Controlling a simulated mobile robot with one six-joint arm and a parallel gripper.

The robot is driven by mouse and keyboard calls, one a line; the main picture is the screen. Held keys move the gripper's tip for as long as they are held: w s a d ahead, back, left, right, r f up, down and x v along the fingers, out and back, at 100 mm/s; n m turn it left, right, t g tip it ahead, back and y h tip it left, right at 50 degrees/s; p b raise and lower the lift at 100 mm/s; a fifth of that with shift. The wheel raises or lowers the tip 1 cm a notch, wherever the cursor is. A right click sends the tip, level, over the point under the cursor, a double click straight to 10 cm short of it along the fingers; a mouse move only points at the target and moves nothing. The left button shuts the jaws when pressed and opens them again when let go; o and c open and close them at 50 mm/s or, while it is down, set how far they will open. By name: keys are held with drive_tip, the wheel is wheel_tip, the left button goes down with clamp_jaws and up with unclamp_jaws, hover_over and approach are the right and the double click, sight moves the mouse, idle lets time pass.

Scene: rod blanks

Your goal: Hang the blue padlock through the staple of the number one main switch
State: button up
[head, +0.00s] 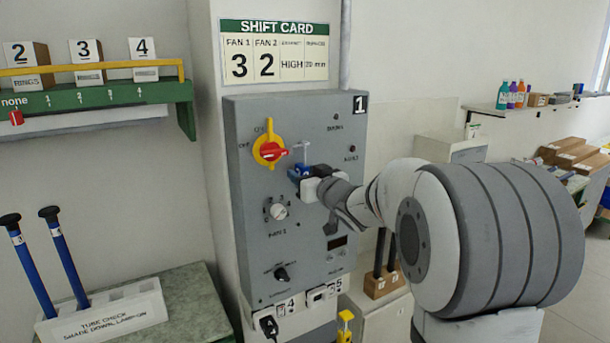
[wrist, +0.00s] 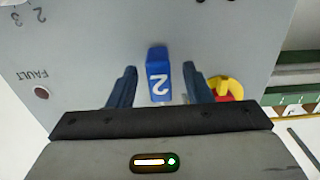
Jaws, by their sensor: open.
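The number one main switch, a red handle on a yellow ring (head: 268,151), is at the upper left of a grey panel (head: 248,240) marked 1. The blue padlock (wrist: 159,83), with a white 2 on it, sits upright between the fingers of my gripper (wrist: 160,90) in the wrist view. The fingers are open, with a gap on each side of the padlock. In the head view my gripper (head: 302,176) is at the panel just right of the switch. A pale bar shows above it there. I cannot tell whether the shackle passes through the staple.
A shift card (head: 274,50) hangs above.

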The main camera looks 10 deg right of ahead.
drive_tip(key=s+d+f+m+g+h+b, duration=0.25)
drive_tip(key=s+d+h, duration=0.3)
drive_tip(key=s, duration=0.65)
drive_tip(key=s+a+f+g, duration=0.1)
drive_tip(key=s+f+g, duration=0.2)
drive_tip(key=s, duration=0.6)
drive_tip(key=s+a+f+m+g, duration=0.1)
drive_tip(key=s+a+f+g, duration=0.1)
drive_tip(key=s+f+g, duration=0.2)
drive_tip(key=s+a+f+g, duration=0.2)
drive_tip(key=s+f+g, duration=0.2)
drive_tip(key=s+f, duration=0.5)
drive_tip(key=s, duration=0.4)
drive_tip(key=shift+s+a+p, duration=0.15)
drive_tip(key=shift+s+p, duration=0.15)
drive_tip(key=shift+p, duration=0.1)
